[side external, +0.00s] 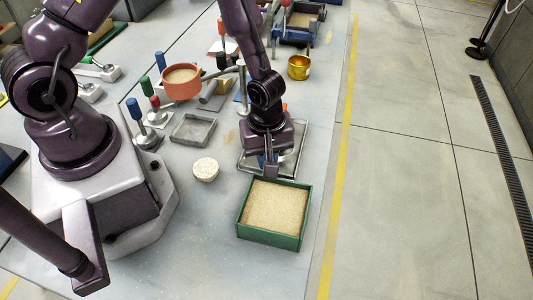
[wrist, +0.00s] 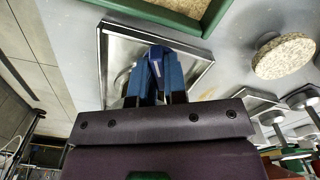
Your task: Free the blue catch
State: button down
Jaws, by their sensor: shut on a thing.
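My gripper (side external: 271,168) points down at the near end of a shallow metal-rimmed tray (side external: 292,163), close to the green box of sand. In the wrist view my gripper (wrist: 156,68) has its two blue fingers close together. They are shut on a small dark blue piece with a pale stripe, which looks like the blue catch (wrist: 156,54). The metal-rimmed tray (wrist: 199,61) lies behind the fingers in that view. The catch's lower part and its mounting are hidden by my fingers. In the side view my gripper hides the catch.
The green box of sand (side external: 240,217) stands just in front of my gripper. A round speckled block (side external: 206,169) and an empty grey tray (side external: 193,130) are to the left. An orange pot (side external: 181,84), handled tools and a gold cup (side external: 299,68) stand further back.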

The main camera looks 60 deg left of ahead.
jog(key=n, duration=0.6)
jog(key=shift+n, duration=0.3)
jog(key=n, duration=0.5)
jog(key=shift+d, duration=0.1)
jog(key=shift+n, duration=0.4)
jog(key=c, duration=1.2)
grip_release()
jog(key=shift+o, duration=0.2)
jog(key=shift+r, duration=0.1)
notch_tip(320, 180, up, 13)
